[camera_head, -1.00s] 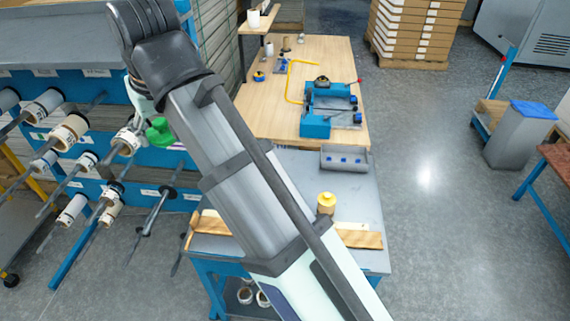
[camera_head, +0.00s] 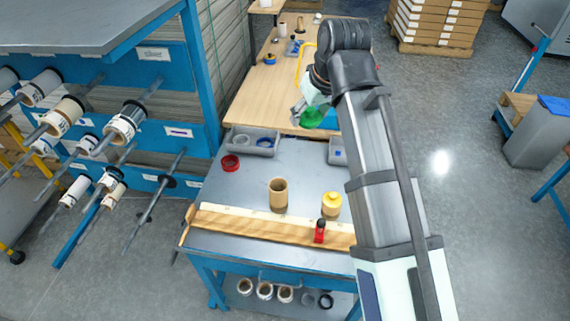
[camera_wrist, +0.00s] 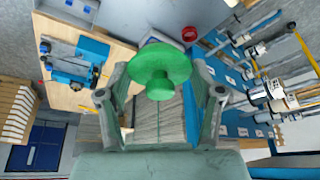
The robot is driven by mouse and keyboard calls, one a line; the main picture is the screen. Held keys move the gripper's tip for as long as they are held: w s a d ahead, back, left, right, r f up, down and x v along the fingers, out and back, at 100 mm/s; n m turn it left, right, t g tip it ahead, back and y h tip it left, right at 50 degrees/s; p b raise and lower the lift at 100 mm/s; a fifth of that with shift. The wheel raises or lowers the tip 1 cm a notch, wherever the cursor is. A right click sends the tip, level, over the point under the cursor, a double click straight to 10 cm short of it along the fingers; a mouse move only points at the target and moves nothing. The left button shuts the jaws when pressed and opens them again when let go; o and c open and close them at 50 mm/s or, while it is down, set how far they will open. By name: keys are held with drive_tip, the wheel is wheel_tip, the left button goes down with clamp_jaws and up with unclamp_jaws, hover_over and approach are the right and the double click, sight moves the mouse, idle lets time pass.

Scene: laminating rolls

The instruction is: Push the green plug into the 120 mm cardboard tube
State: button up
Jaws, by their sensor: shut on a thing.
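The green plug (camera_head: 313,117) is held at the end of my arm, above the back of the grey workbench. In the wrist view the plug (camera_wrist: 160,70) has a wide round flange and a narrower round knob. My gripper (camera_wrist: 160,85) is shut on the plug, with one finger on each side. In the head view my gripper (camera_head: 305,106) is partly hidden by my arm. A brown cardboard tube (camera_head: 278,194) stands upright and open on the bench, well apart from the plug. Its length cannot be read.
A tube with a yellow plug (camera_head: 331,204) stands right of it. A wooden ruler strip (camera_head: 260,225) with a red stop (camera_head: 320,231) runs along the bench's front. A rack of rolls (camera_head: 125,122) stands left.

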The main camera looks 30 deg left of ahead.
drive_tip(key=a+f+n+g+b, duration=0.1)
drive_tip(key=a+f+n, duration=0.2)
drive_tip(key=f, duration=0.8)
drive_tip(key=a+f+n+g+b, duration=0.1)
drive_tip(key=a+f+n, duration=0.2)
drive_tip(key=f, duration=0.9)
drive_tip(key=a, duration=0.3)
drive_tip(key=shift+w+a+n+g+y, duration=0.25)
drive_tip(key=shift+w+n+g+y, duration=0.05)
drive_tip(key=shift+n, duration=0.1)
drive_tip(key=shift+f, duration=0.25)
drive_tip(key=b, duration=0.5)
hover_over(279, 183)
drive_tip(key=s+d, duration=0.2)
drive_tip(key=s, duration=0.1)
drive_tip(key=shift+w+f, duration=0.2)
drive_tip(key=shift+f, duration=3.7)
drive_tip(key=shift+s+d+f, duration=0.1)
drive_tip(key=shift+f, duration=0.1)
